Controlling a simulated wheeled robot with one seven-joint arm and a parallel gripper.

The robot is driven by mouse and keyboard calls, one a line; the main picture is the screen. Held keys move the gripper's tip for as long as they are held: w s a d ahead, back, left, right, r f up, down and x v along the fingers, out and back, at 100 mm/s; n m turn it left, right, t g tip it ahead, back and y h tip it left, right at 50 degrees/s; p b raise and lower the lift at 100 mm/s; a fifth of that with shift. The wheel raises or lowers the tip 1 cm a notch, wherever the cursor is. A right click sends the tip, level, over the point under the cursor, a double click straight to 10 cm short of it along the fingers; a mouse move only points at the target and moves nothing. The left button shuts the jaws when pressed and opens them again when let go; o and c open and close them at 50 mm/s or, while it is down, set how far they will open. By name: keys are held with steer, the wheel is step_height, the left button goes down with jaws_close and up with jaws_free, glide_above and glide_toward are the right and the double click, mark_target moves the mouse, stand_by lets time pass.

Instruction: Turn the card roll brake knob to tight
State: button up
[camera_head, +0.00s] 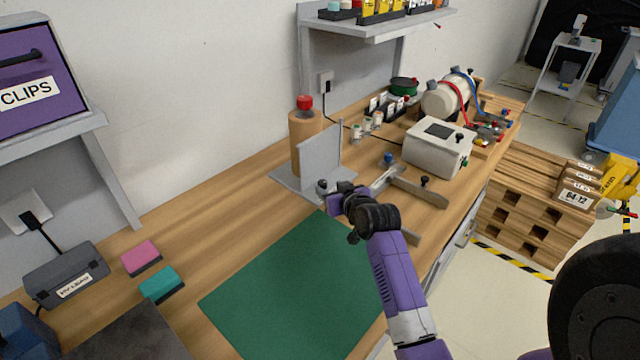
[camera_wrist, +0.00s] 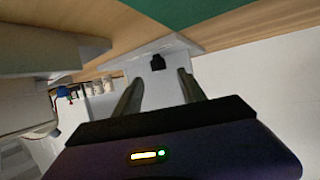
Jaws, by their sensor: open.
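The brown card roll (camera_head: 305,145) stands upright on a grey stand (camera_head: 285,180), with a red knob (camera_head: 305,102) on top. A grey upright plate (camera_head: 322,150) stands in front of it. A small dark knob (camera_head: 322,186) sits low at the front of the stand, beside my gripper (camera_head: 328,194). In the wrist view a black knob (camera_wrist: 158,62) on the light grey surface shows just beyond and between my open fingers (camera_wrist: 160,78). No contact is visible. Which knob is the brake, and its setting, I cannot tell.
A green mat (camera_head: 300,290) lies in front of the stand. A grey tool with a blue knob (camera_head: 389,159) and a white box (camera_head: 438,147) stand to the right. Pink (camera_head: 141,257) and teal (camera_head: 161,284) blocks lie left; bare wood lies between.

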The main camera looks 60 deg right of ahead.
mark_target(323, 183)
steer(key=shift+x, duration=2.9)
steer(key=shift+d+r, duration=0.1)
jaws_close()
